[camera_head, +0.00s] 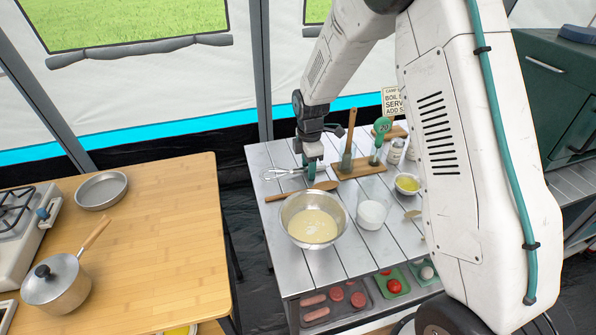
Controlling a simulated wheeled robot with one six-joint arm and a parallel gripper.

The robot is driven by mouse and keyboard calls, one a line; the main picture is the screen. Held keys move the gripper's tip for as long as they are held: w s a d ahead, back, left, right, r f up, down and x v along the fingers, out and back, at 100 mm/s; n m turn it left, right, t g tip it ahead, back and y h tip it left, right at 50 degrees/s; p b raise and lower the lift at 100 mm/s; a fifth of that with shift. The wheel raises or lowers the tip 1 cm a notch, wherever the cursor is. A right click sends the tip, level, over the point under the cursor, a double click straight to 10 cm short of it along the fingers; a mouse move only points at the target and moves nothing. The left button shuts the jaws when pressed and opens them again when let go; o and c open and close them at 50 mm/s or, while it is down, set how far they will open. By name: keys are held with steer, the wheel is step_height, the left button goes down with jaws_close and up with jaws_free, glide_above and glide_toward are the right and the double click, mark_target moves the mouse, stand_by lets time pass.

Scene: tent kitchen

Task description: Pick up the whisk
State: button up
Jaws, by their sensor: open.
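The whisk (284,172) is a small wire whisk lying on the slatted metal table (337,258), near its far left edge. Its wire loops point left, and its handle end runs right toward my gripper. My gripper (311,176) points down from my white arm, over or right beside the whisk's handle end. It is open. The fingers are small in this view and cover part of the handle, so I cannot tell whether the handle lies between them or whether they touch it.
A metal bowl of batter (312,226) and a wooden spoon (300,192) sit just in front. A wooden board (358,169) with upright utensils stands to the right, near a white container (371,213) and a small yellow-filled bowl (407,183). A wooden table (165,265) stands left, across a gap.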

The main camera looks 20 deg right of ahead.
jaws_close()
steer(key=shift+r, duration=0.1)
